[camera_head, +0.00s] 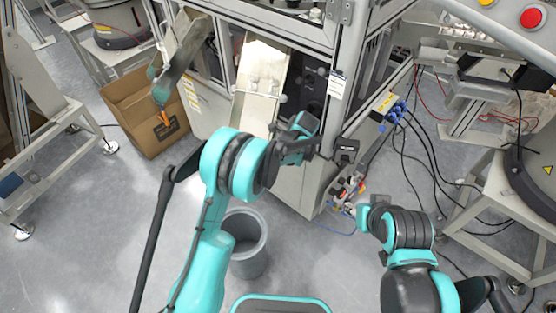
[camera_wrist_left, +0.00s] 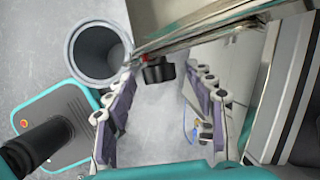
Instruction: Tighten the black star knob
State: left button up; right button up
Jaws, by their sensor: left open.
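The black star knob (camera_wrist_left: 158,70) shows in the left wrist view as a dark, short knob with a bit of red beside it, under a metal edge of the machine. In the head view a black part at the machine's corner (camera_head: 347,150) looks like the same knob. My left gripper (camera_head: 318,147) is just left of it. In the left wrist view my left gripper (camera_wrist_left: 161,88) is open and empty, with the knob in line with the gap between its fingers, near the tips.
A grey bin (camera_head: 246,262) stands on the floor below my left arm, and a cardboard box (camera_head: 150,105) stands at left. The machine cabinet (camera_head: 300,185) is close to the left gripper. Cables (camera_head: 425,150) hang right of the cabinet.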

pick_arm(q)
jog(key=c, duration=1.2)
jog(key=shift+o, duration=0.2)
jog(key=shift+w+m+g+y, duration=0.2)
jog(key=shift+g+y, duration=0.1)
jog(key=shift+g, duration=0.7)
jog(key=shift+w+m+g+y, duration=0.1)
jog(key=shift+m+g+y, duration=0.15)
jog(key=shift+g, duration=0.75)
jog(key=o, duration=1.2)
jog(key=shift+c, duration=0.2)
jog(key=shift+t, duration=0.3)
